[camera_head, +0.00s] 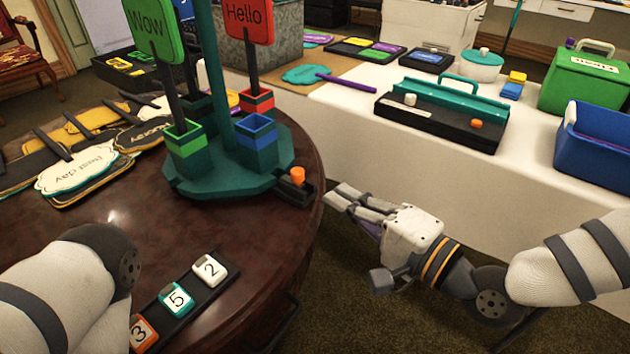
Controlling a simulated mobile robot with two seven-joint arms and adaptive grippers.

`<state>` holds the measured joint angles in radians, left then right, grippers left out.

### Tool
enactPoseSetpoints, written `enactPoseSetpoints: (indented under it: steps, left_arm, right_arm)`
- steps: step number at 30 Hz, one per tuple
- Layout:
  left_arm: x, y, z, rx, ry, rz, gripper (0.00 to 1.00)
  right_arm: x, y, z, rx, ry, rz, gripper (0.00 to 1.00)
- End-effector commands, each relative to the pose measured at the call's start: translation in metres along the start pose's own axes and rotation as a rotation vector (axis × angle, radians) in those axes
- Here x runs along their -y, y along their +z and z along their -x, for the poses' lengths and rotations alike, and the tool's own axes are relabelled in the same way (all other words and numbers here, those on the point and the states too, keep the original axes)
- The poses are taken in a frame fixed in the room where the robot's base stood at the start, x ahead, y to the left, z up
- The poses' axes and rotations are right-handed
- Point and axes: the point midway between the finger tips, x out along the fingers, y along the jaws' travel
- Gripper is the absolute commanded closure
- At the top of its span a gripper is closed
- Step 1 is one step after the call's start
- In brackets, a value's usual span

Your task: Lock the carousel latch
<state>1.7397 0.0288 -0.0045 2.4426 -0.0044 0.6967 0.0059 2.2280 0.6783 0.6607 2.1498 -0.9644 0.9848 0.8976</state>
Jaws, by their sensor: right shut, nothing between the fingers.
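The teal carousel (228,178) stands on the round dark wooden table, with green, red and blue holders around a central post. The latch (300,188) is a small black block with an orange knob (298,175), at the carousel's right edge near the table rim. From this view I cannot tell whether it is locked. My right gripper (341,196) is shut and empty. It appears just right of the latch, by the table edge, with a gap between them in the picture. My left arm shows at lower left, but its gripper is out of view.
A black tray (217,284) with numbered tiles lies at the front of the round table (200,230). Word signs (75,170) lie at left. A white-covered table (480,180) behind holds a black-and-teal case (440,125), a green box (590,82) and a blue bin (600,150).

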Motion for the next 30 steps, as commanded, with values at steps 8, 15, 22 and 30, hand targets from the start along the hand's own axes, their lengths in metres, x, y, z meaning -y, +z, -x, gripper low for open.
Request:
enactPoseSetpoints:
  steps: [8, 15, 22, 30]
  left_arm:
    - [0.000, 0.000, 0.000, -0.001, 0.000, 0.000, 0.58]
    - [0.000, 0.000, 0.000, -0.001, 0.000, 0.000, 0.58]
    - [0.000, 0.000, 0.000, -0.001, 0.000, 0.000, 0.58]
    - [0.000, 0.000, -0.009, 0.014, -0.001, 0.000, 0.58]
  right_arm:
    - [0.000, 0.001, -0.050, 0.002, 0.000, 0.001, 1.00]
    - [0.000, 0.000, -0.064, 0.000, 0.001, -0.001, 1.00]
    - [0.000, 0.000, -0.063, 0.000, 0.001, -0.001, 1.00]
    - [-0.002, 0.004, -0.085, 0.002, 0.002, -0.001, 1.00]
